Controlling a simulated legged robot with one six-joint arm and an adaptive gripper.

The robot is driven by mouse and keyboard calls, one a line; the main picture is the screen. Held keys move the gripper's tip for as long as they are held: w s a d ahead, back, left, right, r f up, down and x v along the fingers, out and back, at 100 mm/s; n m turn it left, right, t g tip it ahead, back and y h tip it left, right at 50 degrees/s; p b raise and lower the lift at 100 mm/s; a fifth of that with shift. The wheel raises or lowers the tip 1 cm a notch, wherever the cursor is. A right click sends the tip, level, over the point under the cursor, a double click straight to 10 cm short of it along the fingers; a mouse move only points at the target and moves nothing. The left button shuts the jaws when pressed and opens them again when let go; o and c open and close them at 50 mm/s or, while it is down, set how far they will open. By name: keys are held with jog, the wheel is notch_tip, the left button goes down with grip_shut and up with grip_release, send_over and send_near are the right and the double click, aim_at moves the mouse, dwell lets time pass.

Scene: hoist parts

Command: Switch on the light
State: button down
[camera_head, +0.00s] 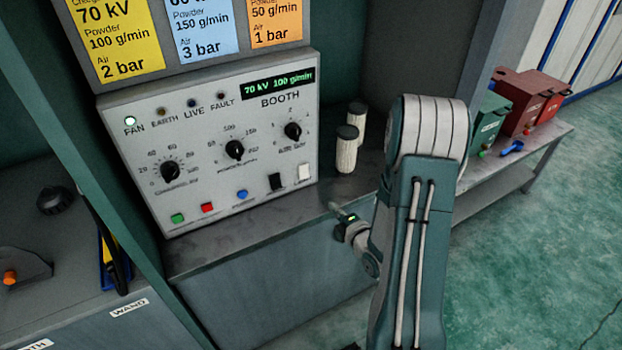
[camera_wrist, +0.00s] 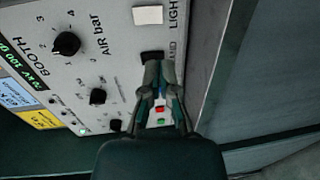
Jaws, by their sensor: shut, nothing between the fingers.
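The grey booth control panel (camera_head: 215,140) stands on a bench in the head view. A white rocker switch (camera_head: 305,172) sits at its lower right; in the wrist view this white switch (camera_wrist: 147,14) is beside the word LIGHT. A black rocker switch (camera_head: 275,181) is beside it, also seen in the wrist view (camera_wrist: 152,57). My gripper (camera_wrist: 161,70) is shut and empty, pointing at the panel, with its tips over the area near the black switch. The white switch is beyond the tips, higher in the wrist view. In the head view my gripper is small, in front of the bench edge.
The panel also carries knobs, such as the right one (camera_head: 293,131), and small coloured buttons like the blue one (camera_head: 242,195). Two pale canisters with dark lids (camera_head: 347,152) stand right of the panel. Red boxes (camera_head: 520,100) rest on a far bench.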

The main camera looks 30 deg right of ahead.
jog(key=shift+a, duration=0.25)
send_near(305, 178)
jog(key=w, duration=0.7)
jog(key=shift+w+a+f, duration=0.15)
jog(key=shift+w+f, duration=0.15)
jog(key=shift+w, duration=0.1)
jog(key=shift+w+f, duration=0.1)
jog(key=shift+w, duration=0.1)
